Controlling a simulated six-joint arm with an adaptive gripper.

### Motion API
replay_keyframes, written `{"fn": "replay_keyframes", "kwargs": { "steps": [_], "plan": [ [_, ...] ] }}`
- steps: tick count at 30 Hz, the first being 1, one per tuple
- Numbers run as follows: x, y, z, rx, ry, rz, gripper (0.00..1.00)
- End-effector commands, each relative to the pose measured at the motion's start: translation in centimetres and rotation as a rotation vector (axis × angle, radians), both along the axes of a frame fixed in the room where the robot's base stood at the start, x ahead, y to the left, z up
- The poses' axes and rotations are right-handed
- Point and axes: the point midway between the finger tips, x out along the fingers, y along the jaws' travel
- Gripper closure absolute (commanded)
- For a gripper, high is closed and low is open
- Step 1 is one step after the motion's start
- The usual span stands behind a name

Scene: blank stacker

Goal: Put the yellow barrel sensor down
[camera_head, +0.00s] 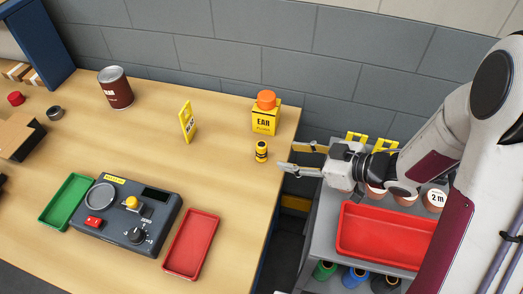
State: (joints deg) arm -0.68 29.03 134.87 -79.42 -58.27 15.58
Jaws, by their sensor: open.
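The yellow barrel sensor (261,151) is a small yellow cylinder with dark bands. It stands upright on the wooden table near its right edge, in front of the ear plug box. My gripper (284,156) is open and empty, just to the right of the sensor at the table's edge. Its fingers point left toward the sensor, and a gap shows between the sensor and the fingertips.
A yellow EAR box (264,120) with an orange top stands behind the sensor. A yellow sign (187,121) stands to the left. A red tray (191,244), a grey control box (125,216) and a green tray (66,201) lie in front. A brown can (116,90) stands farther back.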

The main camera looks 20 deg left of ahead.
Motion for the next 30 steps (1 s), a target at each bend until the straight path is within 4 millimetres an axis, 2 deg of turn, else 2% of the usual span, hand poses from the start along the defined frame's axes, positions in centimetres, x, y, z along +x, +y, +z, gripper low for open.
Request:
{"fn": "replay_keyframes", "kwargs": {
  "steps": [3, 8, 20, 30],
  "plan": [
    [-0.7, 0.9, 1.4, 0.059, 0.001, 0.033, 0.59],
    [-0.9, 1.3, 2.2, 0.096, 0.005, 0.038, 0.59],
    [-0.8, 1.5, 2.1, 0.095, 0.010, 0.035, 0.59],
    [-0.3, 3.4, 1.2, 0.095, 0.010, 0.035, 0.59]
  ]
}}
